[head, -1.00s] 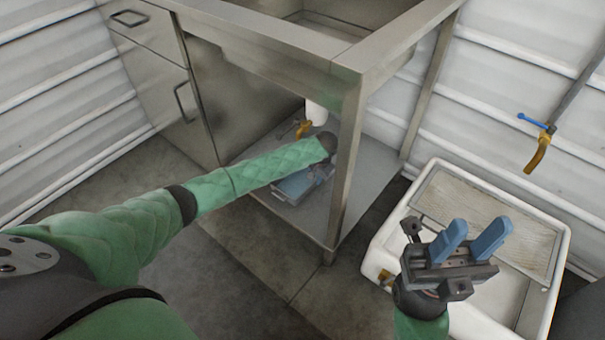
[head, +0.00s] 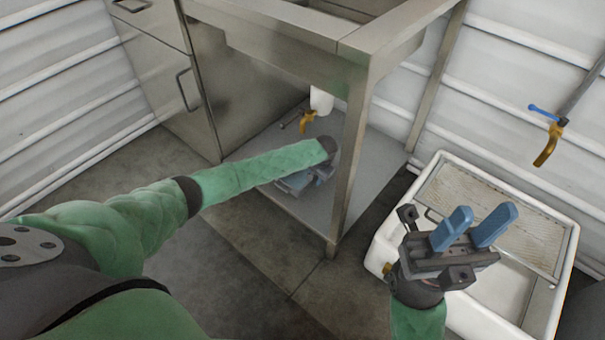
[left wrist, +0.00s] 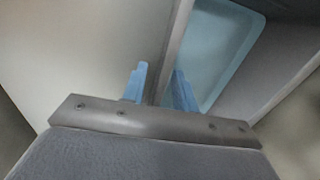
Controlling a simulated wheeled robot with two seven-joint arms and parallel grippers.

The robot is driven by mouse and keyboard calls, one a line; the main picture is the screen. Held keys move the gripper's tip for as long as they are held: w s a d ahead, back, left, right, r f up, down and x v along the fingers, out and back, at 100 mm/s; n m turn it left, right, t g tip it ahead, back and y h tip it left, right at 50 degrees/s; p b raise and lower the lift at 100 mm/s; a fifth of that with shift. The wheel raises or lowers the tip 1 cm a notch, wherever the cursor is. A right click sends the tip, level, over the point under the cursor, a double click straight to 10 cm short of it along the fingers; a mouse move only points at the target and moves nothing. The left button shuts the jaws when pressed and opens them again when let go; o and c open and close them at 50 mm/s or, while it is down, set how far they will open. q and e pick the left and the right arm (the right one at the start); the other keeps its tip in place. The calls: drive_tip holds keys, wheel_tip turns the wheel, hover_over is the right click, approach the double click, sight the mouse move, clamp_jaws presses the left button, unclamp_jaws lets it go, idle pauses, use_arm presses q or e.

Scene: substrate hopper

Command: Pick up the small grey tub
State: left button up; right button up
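The small grey tub (head: 289,186), blue-grey, sits on the low shelf under the sink counter, partly hidden by my left wrist in the head view. In the left wrist view its hollow inside (left wrist: 222,52) fills the upper right. My left gripper (left wrist: 159,88) is at the tub; its two blue fingers are apart, with what looks like the tub's wall or rim running between them. I cannot tell whether they touch it. In the head view these fingers are mostly hidden. My right gripper (head: 473,229) is open and empty, above the white basin.
A counter leg (head: 350,160) stands just right of my left wrist. A white pipe and yellow valve (head: 307,121) are behind the tub. The white basin (head: 388,240) with a mesh rack (head: 490,220) stands at right. A yellow tap (head: 547,145) is on the wall.

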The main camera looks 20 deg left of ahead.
use_arm(q)
clamp_jaws()
drive_tip(key=shift+r, duration=0.1)
idle(1.2)
